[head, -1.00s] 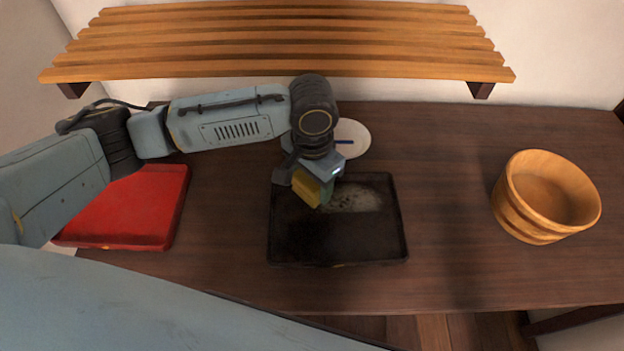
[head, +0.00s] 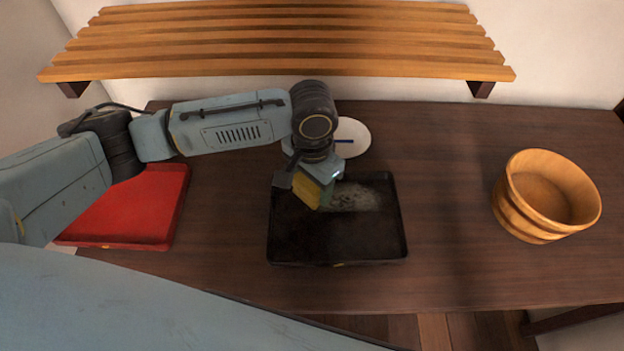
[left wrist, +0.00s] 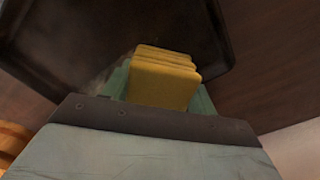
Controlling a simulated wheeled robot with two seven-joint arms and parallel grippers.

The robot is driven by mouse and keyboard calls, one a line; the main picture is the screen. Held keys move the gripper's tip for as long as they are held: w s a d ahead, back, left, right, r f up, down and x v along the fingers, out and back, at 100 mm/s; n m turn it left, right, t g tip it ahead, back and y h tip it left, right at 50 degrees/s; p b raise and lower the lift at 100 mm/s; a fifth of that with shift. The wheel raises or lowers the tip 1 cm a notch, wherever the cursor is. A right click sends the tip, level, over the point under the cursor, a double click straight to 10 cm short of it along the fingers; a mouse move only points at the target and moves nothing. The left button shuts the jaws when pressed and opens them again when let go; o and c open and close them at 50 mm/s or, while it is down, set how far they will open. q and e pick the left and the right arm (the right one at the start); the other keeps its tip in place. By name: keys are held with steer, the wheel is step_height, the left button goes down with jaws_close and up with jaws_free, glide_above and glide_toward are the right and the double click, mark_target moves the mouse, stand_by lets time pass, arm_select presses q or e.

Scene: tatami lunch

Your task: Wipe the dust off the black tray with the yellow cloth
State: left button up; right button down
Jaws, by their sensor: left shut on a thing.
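The black tray (head: 300,243) lies flat on the middle of the wooden table. A pale patch of dust (head: 358,197) shows on its upper middle part, just right of the cloth. My left gripper (head: 316,186) is over the tray's upper left part, shut on the folded yellow cloth (head: 308,193). The left wrist view shows the yellow cloth (left wrist: 165,78) between the greenish fingers, with the black tray (left wrist: 70,40) beyond it. I cannot tell whether the cloth touches the tray. My right gripper is not in view.
A red tray (head: 130,215) is at left, partly under my left arm. A white round plate (head: 352,130) with a dark blue mark sits behind the black tray. A wooden tub (head: 545,195) stands at right. A slatted shelf (head: 280,40) hangs at the back.

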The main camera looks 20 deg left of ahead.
arm_select(q)
steer(key=shift+f, duration=0.45)
